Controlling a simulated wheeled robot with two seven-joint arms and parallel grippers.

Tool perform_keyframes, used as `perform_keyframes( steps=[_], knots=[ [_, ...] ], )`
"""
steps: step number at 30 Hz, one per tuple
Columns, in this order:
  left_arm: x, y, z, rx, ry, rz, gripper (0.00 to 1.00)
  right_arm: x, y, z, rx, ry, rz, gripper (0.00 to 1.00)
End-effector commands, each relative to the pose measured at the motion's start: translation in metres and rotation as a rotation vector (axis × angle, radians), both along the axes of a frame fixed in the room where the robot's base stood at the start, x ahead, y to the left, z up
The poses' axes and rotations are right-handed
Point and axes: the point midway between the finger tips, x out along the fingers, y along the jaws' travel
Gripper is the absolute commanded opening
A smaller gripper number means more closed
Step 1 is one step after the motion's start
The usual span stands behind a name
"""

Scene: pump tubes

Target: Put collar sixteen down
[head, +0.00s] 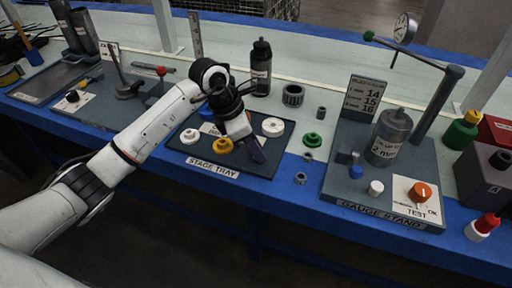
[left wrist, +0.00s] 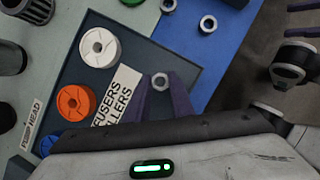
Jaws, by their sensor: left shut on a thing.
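My left gripper (head: 254,150) is low over the front right part of the stage tray (head: 180,146). In the left wrist view its dark purple fingers are closed on a small grey ring-shaped collar (left wrist: 160,81) at their tips. In the head view the held collar is hidden, and I cannot tell whether it touches the tray. Two similar grey collars, (head: 308,156) and (head: 300,178), lie right of the tray; they also show in the left wrist view, (left wrist: 168,5) and (left wrist: 208,23). No number is readable on any collar. My right gripper is not in view.
A dark ribbed ring (head: 292,95) stands behind.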

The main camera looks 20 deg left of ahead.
Motion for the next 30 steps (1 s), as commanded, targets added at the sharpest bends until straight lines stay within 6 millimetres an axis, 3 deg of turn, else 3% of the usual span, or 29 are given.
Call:
perform_keyframes(
  steps=[3, 4, 7, 19, 30],
  knots=[
    [0.000, 0.000, -0.003, 0.002, -0.001, -0.001, 0.00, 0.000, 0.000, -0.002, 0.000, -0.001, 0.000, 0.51],
    [0.000, 0.000, -0.003, 0.001, 0.000, -0.001, 0.22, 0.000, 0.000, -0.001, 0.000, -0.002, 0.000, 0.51],
    [0.000, 0.000, -0.002, 0.001, 0.000, -0.001, 0.39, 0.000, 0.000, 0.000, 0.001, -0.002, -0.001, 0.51],
    [0.000, 0.002, 0.006, 0.001, -0.001, -0.001, 0.40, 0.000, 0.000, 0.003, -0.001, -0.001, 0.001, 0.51],
    [-0.015, 0.025, 0.074, 0.001, -0.004, 0.001, 0.40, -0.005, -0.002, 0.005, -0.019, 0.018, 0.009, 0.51]
  ],
)
